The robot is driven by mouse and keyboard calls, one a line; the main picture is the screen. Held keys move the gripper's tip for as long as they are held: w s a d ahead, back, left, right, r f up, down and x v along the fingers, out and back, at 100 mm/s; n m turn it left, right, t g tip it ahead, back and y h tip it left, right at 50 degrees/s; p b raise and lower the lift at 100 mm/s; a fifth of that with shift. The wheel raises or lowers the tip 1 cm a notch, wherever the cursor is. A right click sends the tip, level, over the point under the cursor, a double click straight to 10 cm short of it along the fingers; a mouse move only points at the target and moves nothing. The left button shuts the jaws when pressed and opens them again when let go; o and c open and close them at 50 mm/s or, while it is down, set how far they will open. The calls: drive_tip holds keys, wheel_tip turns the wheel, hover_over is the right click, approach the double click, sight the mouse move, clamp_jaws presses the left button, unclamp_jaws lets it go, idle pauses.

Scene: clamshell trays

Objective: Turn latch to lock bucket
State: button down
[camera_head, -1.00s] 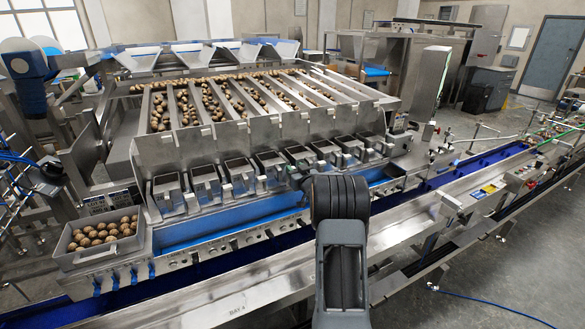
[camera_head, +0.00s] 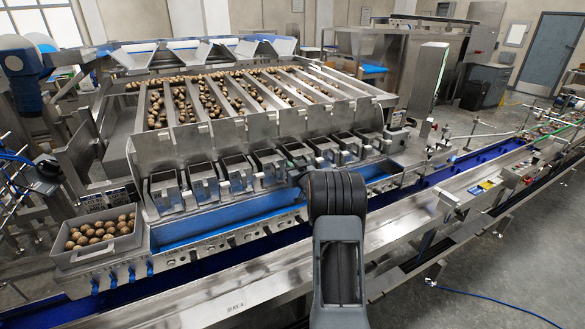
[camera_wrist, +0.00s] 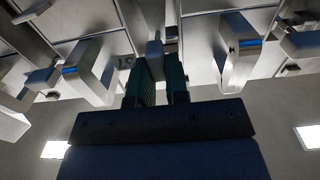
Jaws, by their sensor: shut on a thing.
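In the wrist view my gripper (camera_wrist: 160,72) points up at the underside of the bucket row, with its two dark green fingers close together. They are shut on a small grey latch (camera_wrist: 154,48) that shows between the fingertips. Metal bucket (camera_wrist: 205,50) panels are behind it, with brackets bearing blue strips on both sides. In the head view a row of steel buckets (camera_head: 205,186) runs along the front of the machine. My own arm stands before the row's right part and hides most of my gripper and the latch there.
A grey bin of round brown produce (camera_head: 75,255) sits at the left end of the blue trough (camera_head: 185,232). Sloped lanes of produce rise behind the buckets. A steel conveyor (camera_head: 250,285) runs across the front. Neighbouring brackets (camera_wrist: 92,68) flank my gripper closely.

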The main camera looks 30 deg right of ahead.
drive_tip(key=shift+f, duration=0.1)
drive_tip(key=shift+w+a+f+n+b, duration=0.1)
drive_tip(key=shift+a+f+n+b, duration=0.1)
drive_tip(key=shift+n+b, duration=3)
drive_tip(key=shift+s+a+f+n+b, duration=0.1)
drive_tip(key=shift+a+f+n+b, duration=0.1)
drive_tip(key=shift+n+b, duration=2.95)
drive_tip(key=shift+w+a+f+n+b, duration=0.1)
drive_tip(key=shift+a+f+n+b, duration=0.1)
drive_tip(key=shift+n+b, duration=3)
drive_tip(key=shift+m+b, duration=0.55)
drive_tip(key=shift+b, duration=0.35)
drive_tip(key=c, duration=1.1)
unclamp_jaws()
drive_tip(key=shift+r, duration=0.1)
drive_tip(key=s, duration=0.4)
drive_tip(key=s+a, duration=0.1)
drive_tip(key=s, duration=0.4)
drive_tip(key=s+a+b, duration=0.1)
drive_tip(key=s, duration=0.3)
drive_tip(key=shift+s, duration=0.35)
